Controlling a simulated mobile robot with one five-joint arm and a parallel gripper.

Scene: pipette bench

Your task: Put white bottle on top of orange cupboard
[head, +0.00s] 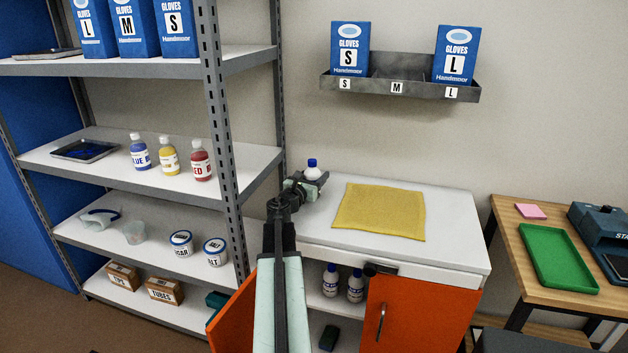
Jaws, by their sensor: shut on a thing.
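The orange cupboard (455,322) has a white top, and its left orange door stands open. A white bottle (313,173) with a blue cap is upright at the back left of the cupboard top. My gripper (309,182) is shut on this bottle, and my arm reaches up to it from the front. The gripper hides the bottle's lower part, so I cannot tell whether its base touches the top. Two more white bottles with blue caps, a left one (330,282) and a right one (355,288), stand inside the cupboard.
A yellow cloth (379,212) lies on the cupboard top; bare white surface surrounds it. A grey shelving rack (221,150) stands close on the left. A wall rack (400,89) with glove boxes hangs above. A wooden table (519,269) with a green tray (557,258) is right.

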